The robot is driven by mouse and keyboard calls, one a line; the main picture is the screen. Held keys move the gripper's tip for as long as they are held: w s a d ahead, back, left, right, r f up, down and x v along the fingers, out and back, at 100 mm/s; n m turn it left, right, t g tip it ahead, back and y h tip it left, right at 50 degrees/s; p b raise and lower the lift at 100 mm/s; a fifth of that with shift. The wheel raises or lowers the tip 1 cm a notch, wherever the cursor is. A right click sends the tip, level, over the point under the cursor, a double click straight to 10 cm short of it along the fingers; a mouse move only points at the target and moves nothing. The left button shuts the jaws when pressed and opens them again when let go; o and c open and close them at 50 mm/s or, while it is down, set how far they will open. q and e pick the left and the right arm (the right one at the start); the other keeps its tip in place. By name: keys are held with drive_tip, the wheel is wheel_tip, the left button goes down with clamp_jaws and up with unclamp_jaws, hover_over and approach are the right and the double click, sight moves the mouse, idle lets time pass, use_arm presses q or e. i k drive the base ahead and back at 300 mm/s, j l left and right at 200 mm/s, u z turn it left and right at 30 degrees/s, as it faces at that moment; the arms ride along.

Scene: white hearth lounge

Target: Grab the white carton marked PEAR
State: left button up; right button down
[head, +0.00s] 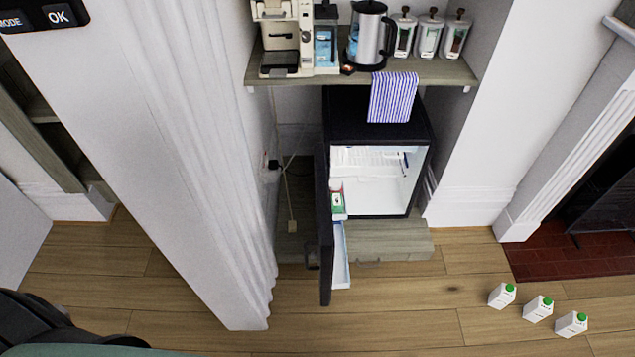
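Three small white cartons with green caps stand upright in a slanting row on the wood floor at the lower right of the head view: a left carton (501,297), a middle carton (537,310) and a right carton (571,325). Their labels are too small to read, so I cannot tell which is marked PEAR. A white and green container (337,203) sits in the door of the open mini fridge (380,180); its marking is also unreadable. Neither of my grippers shows in this view.
The fridge's black door (325,235) stands open toward me. A shelf (440,72) above holds a coffee machine (282,40), a kettle (369,38) and canisters. A white pillar (170,130) stands left. A fireplace is at right. Floor around the cartons is clear.

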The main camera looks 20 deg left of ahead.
sight(541, 308)
drive_tip(key=k+j, duration=0.1)
drive_tip(key=j, duration=0.35)
drive_tip(key=k+j, duration=0.1)
drive_tip(key=j, duration=0.35)
drive_tip(key=z, duration=1.65)
drive_tip(key=i+j, duration=0.2)
drive_tip(key=i, duration=0.35)
drive_tip(key=i+j+z, duration=0.15)
drive_tip(key=i, duration=0.35)
drive_tip(key=i+j, duration=0.35)
drive_tip(key=i, duration=0.15)
drive_tip(key=i+l+z, duration=0.05)
